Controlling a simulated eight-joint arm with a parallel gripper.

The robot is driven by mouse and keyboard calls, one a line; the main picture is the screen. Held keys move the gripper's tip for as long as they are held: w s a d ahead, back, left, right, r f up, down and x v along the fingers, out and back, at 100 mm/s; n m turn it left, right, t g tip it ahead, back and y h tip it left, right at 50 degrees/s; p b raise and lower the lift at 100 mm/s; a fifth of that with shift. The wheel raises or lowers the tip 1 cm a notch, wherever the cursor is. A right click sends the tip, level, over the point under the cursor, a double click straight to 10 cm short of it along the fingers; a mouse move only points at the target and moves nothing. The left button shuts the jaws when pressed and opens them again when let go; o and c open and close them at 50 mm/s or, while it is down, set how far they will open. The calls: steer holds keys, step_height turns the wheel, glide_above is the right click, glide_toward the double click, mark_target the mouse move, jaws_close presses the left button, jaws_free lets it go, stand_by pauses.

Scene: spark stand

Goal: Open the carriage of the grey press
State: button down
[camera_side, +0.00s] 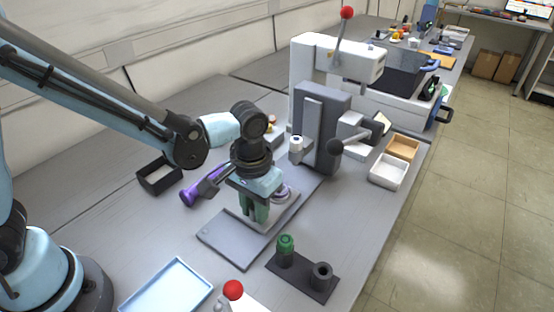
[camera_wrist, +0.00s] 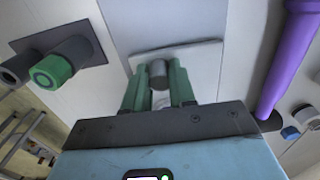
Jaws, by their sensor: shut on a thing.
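The grey press (camera_side: 320,135) stands upright at the centre of the side view, with a black ball-ended lever on its right. Its light carriage plate (camera_side: 285,213) lies over a grey base (camera_side: 225,243) in front of the column. My gripper (camera_side: 254,212) points down over this plate. In the wrist view its green fingers (camera_wrist: 158,88) are shut on a short grey knob (camera_wrist: 158,72) standing by the edge of the light plate (camera_wrist: 203,60). My fingers hide part of the knob, and in the side view my gripper hides it.
A purple-handled thing (camera_side: 190,195) lies left of my gripper. A dark block (camera_side: 302,276) with a green-capped post is in front. A black open box (camera_side: 159,177), a blue tray (camera_side: 168,288) and a red ball (camera_side: 233,290) are around. A white press (camera_side: 310,52) stands behind.

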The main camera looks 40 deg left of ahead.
steer(key=s, duration=0.7)
steer(key=shift+s, duration=0.3)
steer(key=c, duration=0.9)
jaws_free()
steer(key=shift+r, duration=0.15)
steer(key=shift+r, duration=5.9)
steer(key=w+a+t, duration=0.1)
steer(key=a+t, duration=0.1)
steer(key=a, duration=0.3)
steer(key=w+a+t, duration=0.1)
steer(key=a+t, duration=0.1)
steer(key=a, duration=0.2)
steer(key=w+a+t, duration=0.1)
steer(key=a+t, duration=0.2)
steer(key=a, duration=0.2)
steer(key=shift+a+f, duration=0.3)
steer(key=shift+f, duration=0.1)
